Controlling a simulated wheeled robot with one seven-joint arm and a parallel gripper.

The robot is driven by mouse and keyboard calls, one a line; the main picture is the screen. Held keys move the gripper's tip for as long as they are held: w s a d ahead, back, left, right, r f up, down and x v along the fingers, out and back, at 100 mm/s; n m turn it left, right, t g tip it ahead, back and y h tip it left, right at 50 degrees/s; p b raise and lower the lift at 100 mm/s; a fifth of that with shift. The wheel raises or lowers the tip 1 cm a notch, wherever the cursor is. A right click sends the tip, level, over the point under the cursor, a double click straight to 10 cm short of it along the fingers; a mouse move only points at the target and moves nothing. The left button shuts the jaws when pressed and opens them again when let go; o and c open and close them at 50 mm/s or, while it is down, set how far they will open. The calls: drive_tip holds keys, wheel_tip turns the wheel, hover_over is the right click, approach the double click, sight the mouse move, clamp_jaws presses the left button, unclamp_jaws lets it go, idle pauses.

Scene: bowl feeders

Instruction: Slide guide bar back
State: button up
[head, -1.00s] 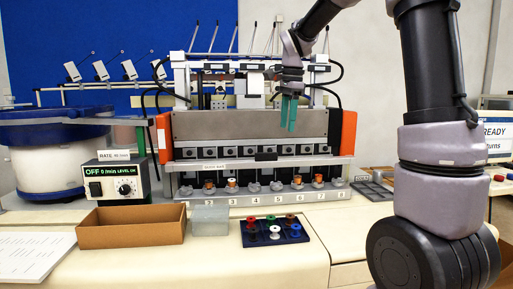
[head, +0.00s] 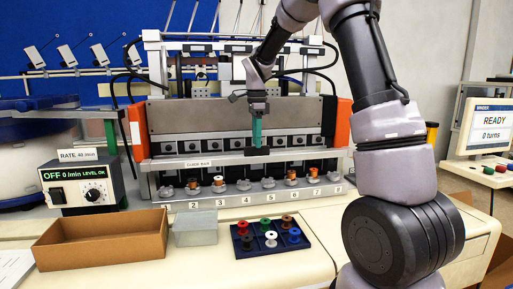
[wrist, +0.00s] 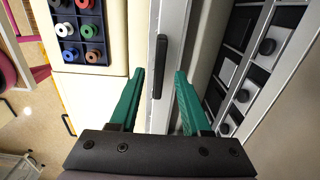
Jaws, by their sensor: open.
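The guide bar (head: 305,155) is a long silver bar, labelled GUIDE BAR, running across the front of the feeder machine. A black handle (head: 257,152) sits near its middle. My gripper (head: 257,146) points down just above the handle, its green fingers overlapping each other in the head view. In the wrist view my gripper (wrist: 158,74) is open, with one finger on each side of the black handle (wrist: 160,67) and a gap on both sides. The guide bar (wrist: 157,112) runs lengthwise between the fingers there. Contact with the handle does not show.
Numbered seats with several spools (head: 218,183) line the ledge below the bar. In front are a blue spool tray (head: 257,247), a clear box (head: 195,226) and an open cardboard box (head: 100,240). An orange end block (head: 337,121) bounds the machine's right side.

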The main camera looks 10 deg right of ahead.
sight(256, 156)
drive_tip(key=shift+f, duration=1.6)
drive_tip(key=shift+c, duration=0.3)
clamp_jaws()
drive_tip(key=shift+r, duration=0.1)
